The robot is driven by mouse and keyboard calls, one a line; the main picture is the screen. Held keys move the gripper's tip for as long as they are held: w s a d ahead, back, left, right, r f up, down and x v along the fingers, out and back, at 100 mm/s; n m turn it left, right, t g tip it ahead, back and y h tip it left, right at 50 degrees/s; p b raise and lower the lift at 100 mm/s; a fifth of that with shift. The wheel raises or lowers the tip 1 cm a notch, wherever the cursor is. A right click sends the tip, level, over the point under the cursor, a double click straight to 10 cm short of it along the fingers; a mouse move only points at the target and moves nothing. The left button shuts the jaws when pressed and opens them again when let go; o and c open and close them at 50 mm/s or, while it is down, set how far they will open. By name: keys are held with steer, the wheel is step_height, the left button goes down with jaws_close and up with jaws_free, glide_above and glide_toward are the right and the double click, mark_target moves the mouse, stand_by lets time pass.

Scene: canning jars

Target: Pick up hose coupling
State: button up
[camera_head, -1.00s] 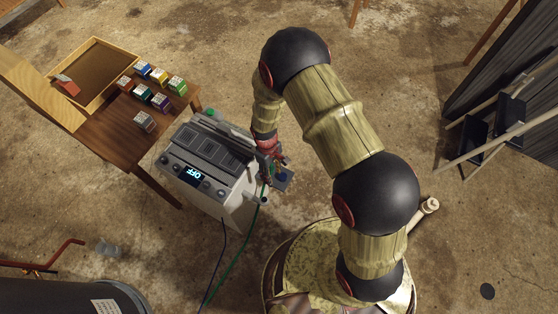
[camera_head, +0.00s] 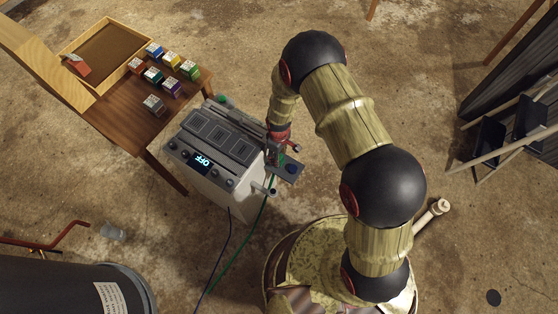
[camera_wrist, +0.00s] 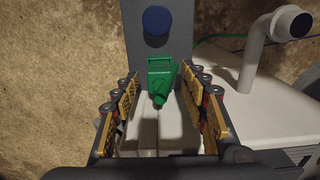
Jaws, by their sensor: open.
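A green coupling-like piece (camera_wrist: 160,78), which I take for the hose coupling, shows in the wrist view against a grey plate (camera_wrist: 182,30) with a round blue knob (camera_wrist: 156,20). My gripper (camera_wrist: 160,73) is open, with one finger on each side of the green piece. A gap shows between the piece and each finger; I cannot tell its exact depth between them. In the head view my gripper (camera_head: 284,148) is at the right side of the grey-white machine (camera_head: 222,178), beside the plate (camera_head: 287,174). The green piece is not clear there.
A green hose (camera_head: 240,243) and a dark cord run down from the machine. A wooden table (camera_head: 128,120) with several coloured boxes and a tray (camera_head: 77,47) stands at left. A grey pipe elbow (camera_wrist: 262,42) rises beside my gripper.

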steer(key=shift+f, duration=0.8)
steer(key=shift+r, duration=0.1)
steer(key=shift+c, duration=0.7)
jaws_close()
